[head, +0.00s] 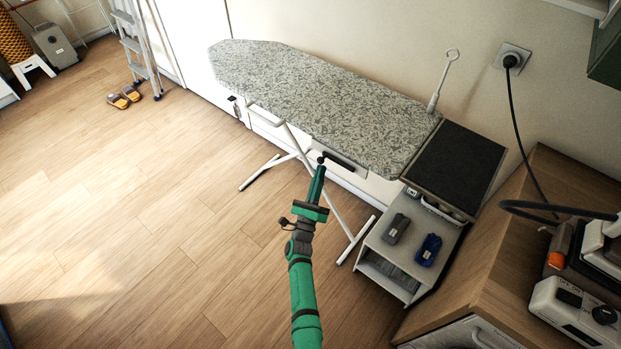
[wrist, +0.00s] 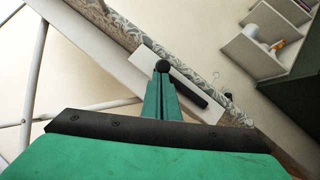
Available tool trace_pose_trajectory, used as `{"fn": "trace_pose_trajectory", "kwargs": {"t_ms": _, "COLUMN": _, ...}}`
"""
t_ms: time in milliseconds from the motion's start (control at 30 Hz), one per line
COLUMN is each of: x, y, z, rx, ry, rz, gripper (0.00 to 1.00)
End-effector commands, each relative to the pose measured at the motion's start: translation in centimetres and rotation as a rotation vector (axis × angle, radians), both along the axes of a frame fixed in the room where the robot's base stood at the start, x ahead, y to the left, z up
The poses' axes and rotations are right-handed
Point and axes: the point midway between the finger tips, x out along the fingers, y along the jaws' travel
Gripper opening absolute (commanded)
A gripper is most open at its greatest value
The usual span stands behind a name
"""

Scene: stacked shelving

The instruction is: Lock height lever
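The ironing board (head: 330,95) has a grey-white patterned cover and crossed white legs. Under its near edge is a dark bar-shaped lever (head: 343,161), also visible in the wrist view (wrist: 205,95) against a white panel. A small round black knob (head: 321,159) sits at the lever's left end in the head view. It also shows in the wrist view (wrist: 162,66). My green gripper (head: 319,170) points up at the knob from below. In the wrist view its fingers (wrist: 163,80) lie close together and look shut. The tips are at the knob; whether they touch or pinch it is unclear.
A white shelf unit (head: 375,268) with small items stands under the board's right end, by a dark pad (head: 456,168). A wooden cabinet (head: 545,240) is at right. White legs stand close to my gripper.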

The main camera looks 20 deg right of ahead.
Motion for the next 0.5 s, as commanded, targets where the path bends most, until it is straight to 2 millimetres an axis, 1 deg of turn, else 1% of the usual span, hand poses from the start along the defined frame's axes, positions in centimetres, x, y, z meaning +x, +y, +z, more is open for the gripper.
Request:
{"fn": "trace_pose_trajectory", "kwargs": {"t_ms": 200, "x": -0.1, "y": -0.6, "z": 0.49, "rx": -0.001, "ry": -0.001, "rz": -0.01, "gripper": 0.0}}
{"fn": "trace_pose_trajectory", "kwargs": {"t_ms": 500, "x": -0.04, "y": -0.66, "z": 0.69, "rx": -0.003, "ry": -0.002, "rz": -0.01, "gripper": 0.0}}
